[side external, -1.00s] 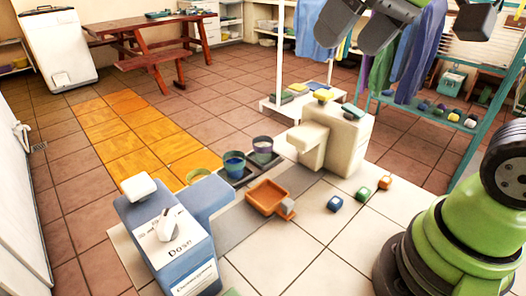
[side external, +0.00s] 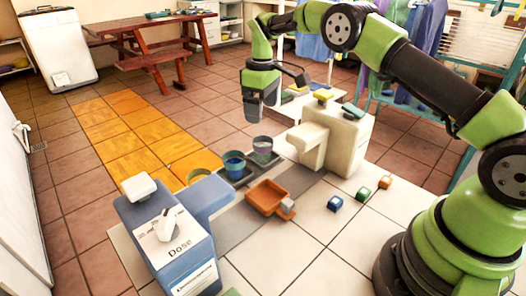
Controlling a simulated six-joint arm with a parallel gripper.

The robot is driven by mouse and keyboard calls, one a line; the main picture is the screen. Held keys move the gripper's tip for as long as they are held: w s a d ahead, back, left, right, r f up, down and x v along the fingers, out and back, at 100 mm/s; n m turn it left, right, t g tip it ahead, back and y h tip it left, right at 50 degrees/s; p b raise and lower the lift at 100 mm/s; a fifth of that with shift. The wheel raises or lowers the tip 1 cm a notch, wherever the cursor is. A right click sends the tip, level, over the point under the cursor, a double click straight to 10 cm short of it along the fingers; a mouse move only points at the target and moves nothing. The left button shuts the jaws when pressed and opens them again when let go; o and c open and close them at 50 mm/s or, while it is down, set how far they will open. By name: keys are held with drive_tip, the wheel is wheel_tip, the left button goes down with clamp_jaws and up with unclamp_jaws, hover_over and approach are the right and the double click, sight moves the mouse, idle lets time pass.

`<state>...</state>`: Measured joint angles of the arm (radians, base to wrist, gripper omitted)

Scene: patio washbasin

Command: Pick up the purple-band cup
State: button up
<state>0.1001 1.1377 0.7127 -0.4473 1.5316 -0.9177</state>
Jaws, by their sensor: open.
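The purple-band cup (side external: 263,156) stands upright on a dark tray (side external: 247,177), close to the left of the cream dispenser. A cup with a blue band (side external: 235,172) stands on the same tray, just left of it. My gripper (side external: 256,118) is open, points down and is empty. It appears above the purple-band cup, with a visible gap between its fingertips and the rim. How far apart they are in depth I cannot tell.
A cream dispenser (side external: 350,140) stands right of the cups, and a blue one (side external: 170,240) at front left. A third cup (side external: 198,174) is partly hidden behind the blue one. An orange tray (side external: 266,198) and several small blocks lie in front.

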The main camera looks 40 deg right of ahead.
sight(263, 142)
drive_tip(key=f, duration=1)
drive_tip(key=shift+s+f, duration=0.15)
drive_tip(key=shift+s, duration=0.1)
drive_tip(key=c, duration=1)
